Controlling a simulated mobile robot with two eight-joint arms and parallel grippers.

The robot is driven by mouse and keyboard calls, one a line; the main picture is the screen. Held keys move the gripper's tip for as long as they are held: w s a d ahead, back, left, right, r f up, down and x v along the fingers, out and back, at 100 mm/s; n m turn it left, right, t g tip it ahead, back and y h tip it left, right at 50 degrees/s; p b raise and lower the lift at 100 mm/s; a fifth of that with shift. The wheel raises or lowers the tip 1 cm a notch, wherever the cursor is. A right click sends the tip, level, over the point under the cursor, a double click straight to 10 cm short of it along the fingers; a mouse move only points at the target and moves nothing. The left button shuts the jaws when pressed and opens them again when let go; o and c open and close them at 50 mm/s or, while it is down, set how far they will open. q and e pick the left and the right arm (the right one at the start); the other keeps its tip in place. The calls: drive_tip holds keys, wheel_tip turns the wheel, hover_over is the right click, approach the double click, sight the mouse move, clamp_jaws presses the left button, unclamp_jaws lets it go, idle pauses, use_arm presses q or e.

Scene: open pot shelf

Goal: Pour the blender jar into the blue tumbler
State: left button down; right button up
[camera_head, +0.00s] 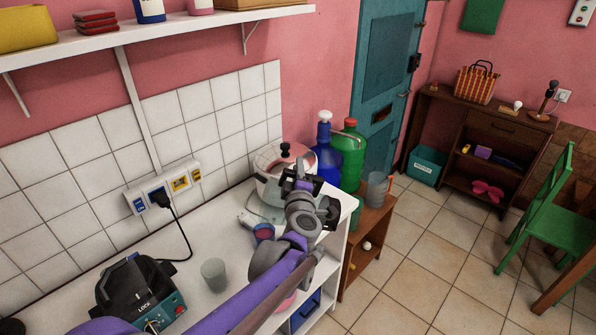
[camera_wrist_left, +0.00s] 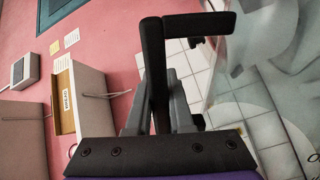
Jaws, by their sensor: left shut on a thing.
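The clear blender jar (camera_wrist_left: 270,95) fills the right side of the left wrist view, close to my left gripper (camera_wrist_left: 165,75). In the head view my left gripper (camera_head: 306,185) is shut at the jar, over the counter's far end. The jar is largely hidden there by the gripper and wrist; it seems tilted, but its contents cannot be made out. A small blue tumbler (camera_head: 263,232) with a reddish patch stands on the counter, left of my wrist. The black blender base (camera_head: 138,288), marked LOCK, is at the near left without a jar. My right gripper is not in view.
A pale pot (camera_head: 268,160) with a black-knobbed lid stands behind the gripper. Blue (camera_head: 325,150) and green (camera_head: 349,152) bottles stand beyond. A black cord runs from the wall sockets (camera_head: 165,188).

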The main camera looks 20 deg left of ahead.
use_arm(q)
drive_tip(key=r+m, duration=0.1)
drive_tip(key=m+b, duration=0.1)
drive_tip(key=m, duration=0.1)
drive_tip(key=r+m, duration=0.1)
drive_tip(key=shift+s+r+m+b, duration=0.2)
drive_tip(key=shift+r+m+b, duration=0.1)
drive_tip(key=shift+m+b, duration=0.1)
wheel_tip(320, 180, up, 6)
drive_tip(key=m+b, duration=0.2)
drive_tip(key=m, duration=0.7)
drive_tip(key=shift+m, duration=0.3)
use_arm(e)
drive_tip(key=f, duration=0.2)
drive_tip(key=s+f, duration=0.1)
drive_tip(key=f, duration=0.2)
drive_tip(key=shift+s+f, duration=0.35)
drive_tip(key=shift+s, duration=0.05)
use_arm(q)
drive_tip(key=shift+w, duration=0.1)
drive_tip(key=shift+f, duration=0.1)
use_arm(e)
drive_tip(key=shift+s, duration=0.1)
